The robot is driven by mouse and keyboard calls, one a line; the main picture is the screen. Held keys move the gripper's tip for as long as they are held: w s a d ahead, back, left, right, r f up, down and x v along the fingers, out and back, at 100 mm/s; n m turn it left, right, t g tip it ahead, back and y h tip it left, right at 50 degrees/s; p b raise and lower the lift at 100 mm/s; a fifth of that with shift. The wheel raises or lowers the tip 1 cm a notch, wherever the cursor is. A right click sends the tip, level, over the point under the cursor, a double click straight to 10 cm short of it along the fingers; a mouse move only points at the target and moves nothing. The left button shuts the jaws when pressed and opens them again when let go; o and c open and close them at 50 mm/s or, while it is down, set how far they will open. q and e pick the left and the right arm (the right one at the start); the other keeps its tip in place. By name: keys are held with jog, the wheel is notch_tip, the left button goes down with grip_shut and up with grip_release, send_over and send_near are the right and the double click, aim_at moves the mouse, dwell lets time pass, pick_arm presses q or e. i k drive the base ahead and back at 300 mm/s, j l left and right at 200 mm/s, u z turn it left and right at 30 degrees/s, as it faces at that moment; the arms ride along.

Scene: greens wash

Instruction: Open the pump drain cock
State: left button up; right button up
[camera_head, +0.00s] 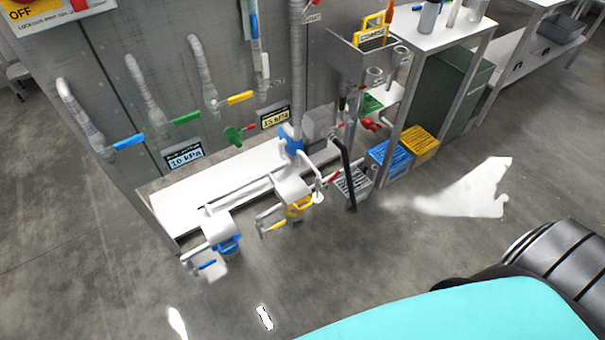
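Low pump pipework stands in front of the grey panel, on and before a white plinth (180,207). A white pump body with a blue ring (227,244) has a small blue-handled cock (208,265) at its lower end. A second white body with a yellow ring (298,207) has a small yellow-handled cock (274,227) beside it. A red lever (332,178) sits right of these. I cannot tell which is the pump drain cock, or whether the small cocks are open. Neither of my grippers is in view.
The panel carries pipes with blue (129,142), green (187,118) and yellow (240,98) levers and a green valve (233,136). Blue (389,157) and yellow (421,143) crates stand right, beside a white-topped table (440,32). Floor in front is clear.

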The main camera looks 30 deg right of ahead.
aim_at(338, 172)
jog(key=l+u, duration=0.7)
jog(key=l, duration=0.2)
jog(key=l+u, duration=0.4)
jog(key=k, duration=0.05)
